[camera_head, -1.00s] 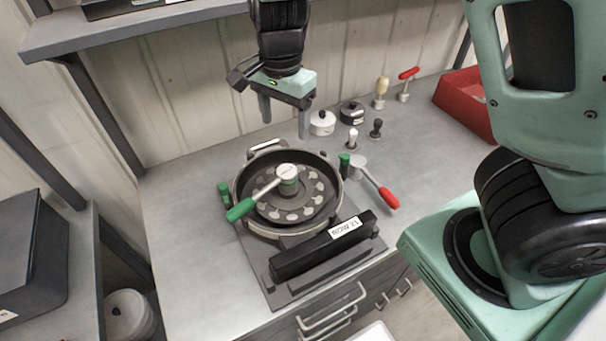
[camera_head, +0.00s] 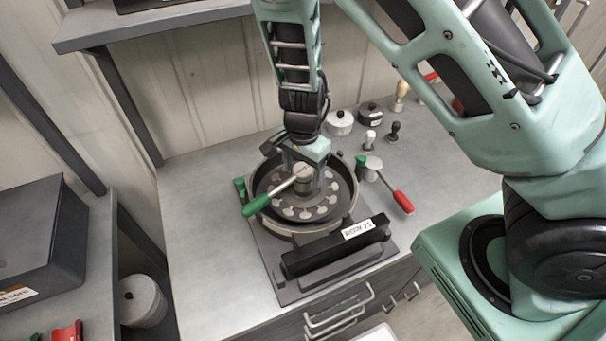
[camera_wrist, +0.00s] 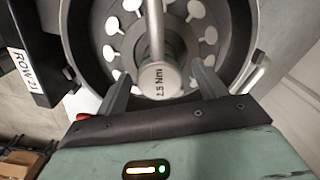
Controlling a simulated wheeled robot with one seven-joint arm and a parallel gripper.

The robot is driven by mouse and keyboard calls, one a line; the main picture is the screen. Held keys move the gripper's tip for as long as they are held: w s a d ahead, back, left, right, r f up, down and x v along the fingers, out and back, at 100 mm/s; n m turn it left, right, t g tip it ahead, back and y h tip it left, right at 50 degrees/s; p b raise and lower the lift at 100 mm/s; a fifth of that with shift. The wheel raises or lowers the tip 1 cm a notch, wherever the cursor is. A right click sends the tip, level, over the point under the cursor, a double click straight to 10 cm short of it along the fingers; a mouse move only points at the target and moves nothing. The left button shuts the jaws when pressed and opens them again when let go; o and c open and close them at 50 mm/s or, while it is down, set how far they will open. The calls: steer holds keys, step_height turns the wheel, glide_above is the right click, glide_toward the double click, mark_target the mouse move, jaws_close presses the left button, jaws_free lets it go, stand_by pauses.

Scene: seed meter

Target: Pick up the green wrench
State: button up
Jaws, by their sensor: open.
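The green wrench (camera_head: 257,206) has a green handle and a silver shaft running up to a round silver head. Its head sits over the central hub of the round seed meter (camera_head: 349,212), and the handle sticks out left over the rim. In the wrist view the wrench head (camera_wrist: 160,79) reads "2.5 Nm", with the shaft running upward; the green handle is out of view. My gripper (camera_head: 303,180) is open and low over the hub, one finger on each side of the head. In the wrist view both fingers look apart from it.
A red-handled wrench (camera_head: 402,202) lies right of the meter. A black bar labelled ROW 21 (camera_head: 335,249) lies in front. A shelf (camera_head: 160,20) overhangs the back. The bench's left part is clear.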

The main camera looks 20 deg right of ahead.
mark_target(302, 169)
steer(key=shift+f, duration=1.4)
jaws_close()
step_height(302, 169, up, 10)
steer(key=shift+f, duration=0.25)
steer(key=shift+r, duration=0.35)
